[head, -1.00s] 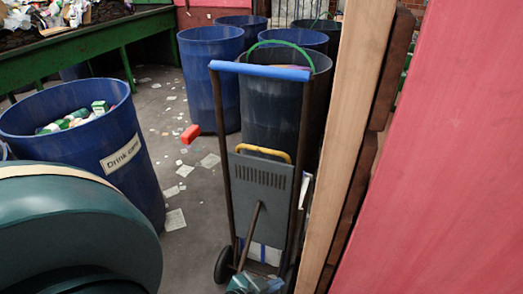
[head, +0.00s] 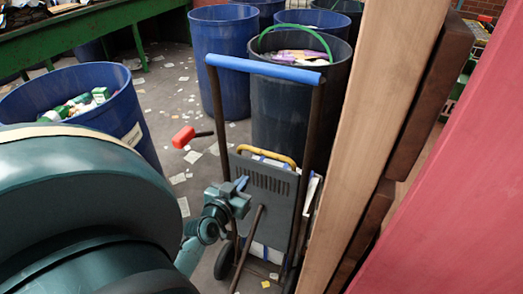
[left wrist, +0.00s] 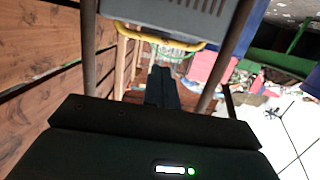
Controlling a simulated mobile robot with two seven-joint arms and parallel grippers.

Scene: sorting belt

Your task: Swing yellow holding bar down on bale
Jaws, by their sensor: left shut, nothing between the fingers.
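The yellow holding bar (head: 268,158) is a bent tube at the top edge of a grey slotted plate (head: 268,190) on an upright hand truck. It also crosses the top of the left wrist view (left wrist: 160,38). White and blue material (head: 314,192) shows behind the plate; I cannot tell whether it is the bale. My left gripper (head: 240,184) is at the plate's left edge, below the bar's left end. Its fingers (left wrist: 160,72) are shut and empty, pointing toward the bar with a gap that is hard to judge. My right gripper is not in view.
The hand truck has a blue top handle (head: 264,69) and dark side posts. A dark barrel (head: 290,115) stands close behind it, with blue bins farther back. Wooden boards (head: 383,130) close off the right side.

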